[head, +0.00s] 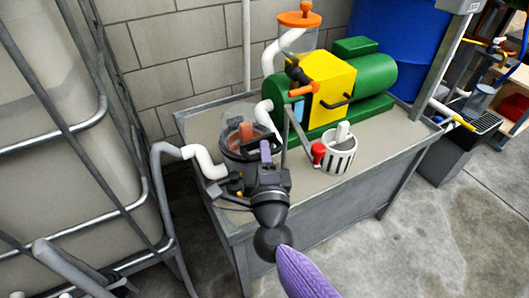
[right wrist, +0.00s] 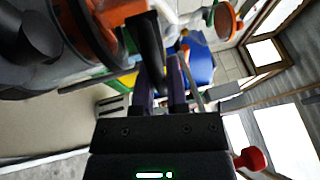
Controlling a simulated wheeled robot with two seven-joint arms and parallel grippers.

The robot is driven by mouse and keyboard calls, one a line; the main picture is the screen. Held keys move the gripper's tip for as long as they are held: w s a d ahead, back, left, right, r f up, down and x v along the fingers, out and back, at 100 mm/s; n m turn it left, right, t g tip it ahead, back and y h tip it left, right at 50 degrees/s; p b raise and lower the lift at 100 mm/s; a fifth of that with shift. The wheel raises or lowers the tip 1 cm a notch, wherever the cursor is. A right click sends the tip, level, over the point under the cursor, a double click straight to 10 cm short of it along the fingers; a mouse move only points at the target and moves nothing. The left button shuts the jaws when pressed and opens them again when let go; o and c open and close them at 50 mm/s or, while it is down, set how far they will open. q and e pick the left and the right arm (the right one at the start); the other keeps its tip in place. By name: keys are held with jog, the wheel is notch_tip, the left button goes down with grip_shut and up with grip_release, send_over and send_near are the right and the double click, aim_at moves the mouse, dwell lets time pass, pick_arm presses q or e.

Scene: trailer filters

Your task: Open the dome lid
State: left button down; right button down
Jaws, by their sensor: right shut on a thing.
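The dome lid (head: 237,129) is clear, with an orange part showing through it. It sits over a dark round housing at the left end of the bench, and I cannot tell whether it is fully seated or slightly raised. My right gripper (head: 266,152) is at the right front side of the dome, its purple fingers partly hidden by the wrist. In the right wrist view, the gripper (right wrist: 162,88) has its fingers close together on a dark bar (right wrist: 151,52), apparently the lid's handle. The orange part (right wrist: 92,25) shows at upper left there. My left gripper is not in view.
A green and yellow machine (head: 328,82) with an orange-capped hopper (head: 299,35) stands behind. A white slotted basket (head: 338,157) and a red-handled valve (head: 318,152) are to the right. A caged tank (head: 60,120) fills the left. The bench's front right (head: 360,185) is clear.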

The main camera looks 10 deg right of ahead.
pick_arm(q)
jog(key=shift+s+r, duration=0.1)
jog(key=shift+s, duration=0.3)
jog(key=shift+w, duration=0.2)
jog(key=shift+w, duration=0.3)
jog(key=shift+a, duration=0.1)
